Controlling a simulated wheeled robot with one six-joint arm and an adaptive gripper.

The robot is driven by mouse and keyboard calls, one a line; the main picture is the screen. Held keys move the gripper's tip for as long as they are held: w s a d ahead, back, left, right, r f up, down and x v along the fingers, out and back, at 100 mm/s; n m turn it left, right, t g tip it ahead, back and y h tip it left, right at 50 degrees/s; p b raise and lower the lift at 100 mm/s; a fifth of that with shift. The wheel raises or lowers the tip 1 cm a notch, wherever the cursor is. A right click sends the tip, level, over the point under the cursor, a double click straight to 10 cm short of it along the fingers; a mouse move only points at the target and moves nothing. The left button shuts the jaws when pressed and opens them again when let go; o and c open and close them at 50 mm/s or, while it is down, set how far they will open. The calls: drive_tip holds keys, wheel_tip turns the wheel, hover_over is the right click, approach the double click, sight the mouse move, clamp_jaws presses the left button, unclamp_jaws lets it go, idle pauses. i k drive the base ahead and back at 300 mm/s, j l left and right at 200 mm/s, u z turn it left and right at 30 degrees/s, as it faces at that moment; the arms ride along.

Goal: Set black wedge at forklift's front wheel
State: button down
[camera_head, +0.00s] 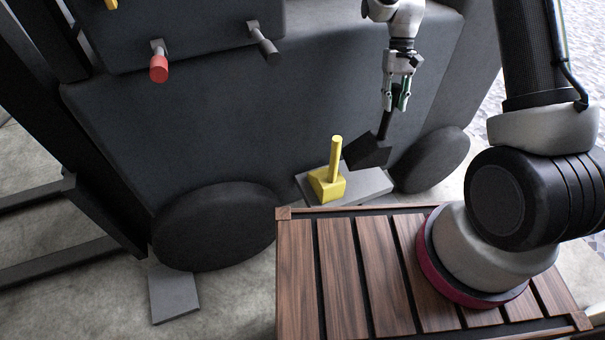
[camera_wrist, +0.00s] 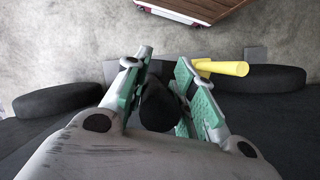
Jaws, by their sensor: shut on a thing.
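The black wedge (camera_head: 367,151) hangs from its upright handle in my gripper (camera_head: 396,98), above a grey plate and just right of a yellow wedge. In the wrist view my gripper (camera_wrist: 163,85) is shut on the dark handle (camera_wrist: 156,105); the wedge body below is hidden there. The forklift (camera_head: 250,120) is a large dark body. A larger wheel (camera_head: 215,227) is at the left and a smaller one (camera_head: 432,160) at the right. A grey plate (camera_head: 172,292) lies on the floor by the left wheel. Both wheels also show in the wrist view.
The yellow wedge (camera_head: 328,184) with an upright handle stands on the grey plate (camera_head: 366,186) between the wheels, close to the black wedge. A slatted wooden deck (camera_head: 345,270) lies in front. Red (camera_head: 158,68) and grey knobs stick out of the forklift. Forks lie at the left.

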sight(169, 294)
drive_tip(key=k, duration=1.05)
drive_tip(key=k+u, duration=0.2)
drive_tip(key=u, duration=0.85)
drive_tip(key=i+u, duration=0.2)
drive_tip(key=u, duration=0.2)
drive_tip(key=i+l+u, duration=0.2)
drive_tip(key=u, duration=0.2)
drive_tip(key=i+l, duration=0.7)
drive_tip(key=i, duration=0.05)
